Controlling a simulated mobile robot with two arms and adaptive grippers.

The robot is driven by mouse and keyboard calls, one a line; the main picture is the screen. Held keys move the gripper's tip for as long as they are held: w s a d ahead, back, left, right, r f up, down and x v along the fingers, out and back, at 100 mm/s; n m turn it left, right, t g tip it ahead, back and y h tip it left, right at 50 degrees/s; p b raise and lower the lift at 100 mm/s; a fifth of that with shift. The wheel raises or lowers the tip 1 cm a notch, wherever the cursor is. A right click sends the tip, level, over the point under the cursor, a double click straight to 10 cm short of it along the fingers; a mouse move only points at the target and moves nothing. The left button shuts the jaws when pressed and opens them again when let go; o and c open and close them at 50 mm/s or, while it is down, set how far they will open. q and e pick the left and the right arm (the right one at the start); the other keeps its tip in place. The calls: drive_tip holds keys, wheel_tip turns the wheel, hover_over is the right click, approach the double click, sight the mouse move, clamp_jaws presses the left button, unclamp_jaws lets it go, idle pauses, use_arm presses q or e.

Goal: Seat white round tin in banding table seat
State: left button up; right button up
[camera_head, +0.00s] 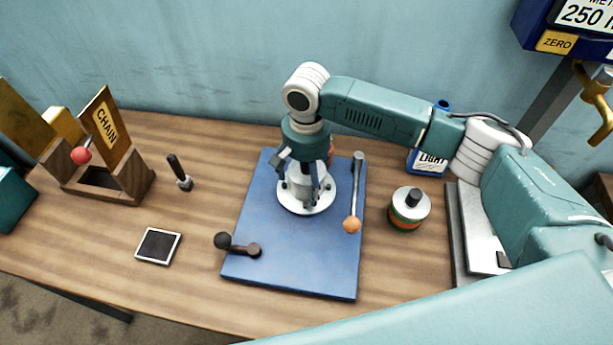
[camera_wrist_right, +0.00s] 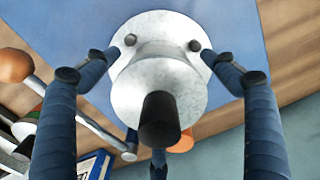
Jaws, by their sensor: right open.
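The white round tin (camera_wrist_right: 165,82), a pale metallic body with a black knob on top, stands on a round pale disc seat (camera_wrist_right: 138,30) with two small posts beside it. The seat lies on the blue plate of the banding table (camera_head: 295,265). In the head view, the seat (camera_head: 303,209) shows under my gripper, which partly hides the tin. My right gripper (camera_head: 306,192) points down over the tin, its dark fingers open on either side of it. In the wrist view, gaps show between fingers and tin. Whether the tin is fully down cannot be told. My left gripper is not in view.
An orange-knobbed lever (camera_head: 357,180) and a dark-knobbed lever (camera_head: 238,244) stand on the blue plate. A banded tin with green and orange (camera_head: 406,217) is at right, near a blue LIGHT container (camera_head: 430,161). A CHAIN box (camera_head: 105,170) stands left.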

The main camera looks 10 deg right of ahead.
drive_tip(key=shift+r, duration=0.1)
drive_tip(key=shift+r+b, duration=0.25)
drive_tip(key=shift+b, duration=0.05)
wheel_tip(320, 180, up, 13)
drive_tip(key=shift+f+b, duration=0.2)
drive_tip(key=shift+b, duration=1.05)
